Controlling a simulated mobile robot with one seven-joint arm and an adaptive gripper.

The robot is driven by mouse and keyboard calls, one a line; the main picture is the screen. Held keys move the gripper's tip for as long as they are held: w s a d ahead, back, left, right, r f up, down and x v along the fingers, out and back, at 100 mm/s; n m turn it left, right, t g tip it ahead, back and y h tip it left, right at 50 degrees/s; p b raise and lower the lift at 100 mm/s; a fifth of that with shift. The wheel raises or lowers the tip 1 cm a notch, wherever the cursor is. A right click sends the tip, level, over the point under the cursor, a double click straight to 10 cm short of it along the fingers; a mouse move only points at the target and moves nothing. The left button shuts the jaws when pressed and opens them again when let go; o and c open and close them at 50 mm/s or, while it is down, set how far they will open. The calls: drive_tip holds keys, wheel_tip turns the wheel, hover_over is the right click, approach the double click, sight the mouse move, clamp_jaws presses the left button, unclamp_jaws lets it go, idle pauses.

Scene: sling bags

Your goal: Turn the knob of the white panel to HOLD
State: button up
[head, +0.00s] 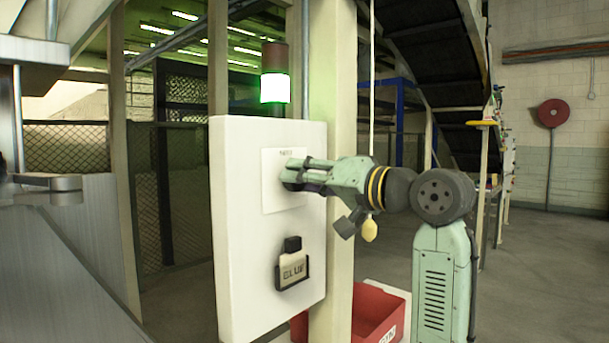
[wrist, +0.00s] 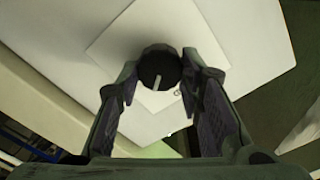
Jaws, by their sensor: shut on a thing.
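The white panel (head: 238,230) stands upright in the middle of the head view. A paler square plate (head: 272,198) is on its face with small lettering at the top, too small to read. My gripper (head: 292,175) reaches the plate from the right. In the wrist view the dark round knob (wrist: 160,68) sits between the two fingertips of my gripper (wrist: 160,85), and they are shut on it. A light pointer line on the knob points down and slightly left in that view. The knob is hidden by the fingers in the head view.
A small black holder (head: 292,270) with a lettered label is on the panel below the plate. A lit green lamp (head: 275,88) stands above the panel. A red bin (head: 375,315) is on the floor below my arm. Open floor lies at the right.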

drive_tip(key=shift+f+m+p, duration=0.1)
drive_tip(key=shift+m+p, duration=0.7)
drive_tip(key=shift+m, duration=2.8)
drive_tip(key=o, duration=1.2)
drive_tip(key=shift+c, duration=0.2)
drive_tip(key=shift+d, duration=0.1)
drive_tip(key=v, duration=1.2)
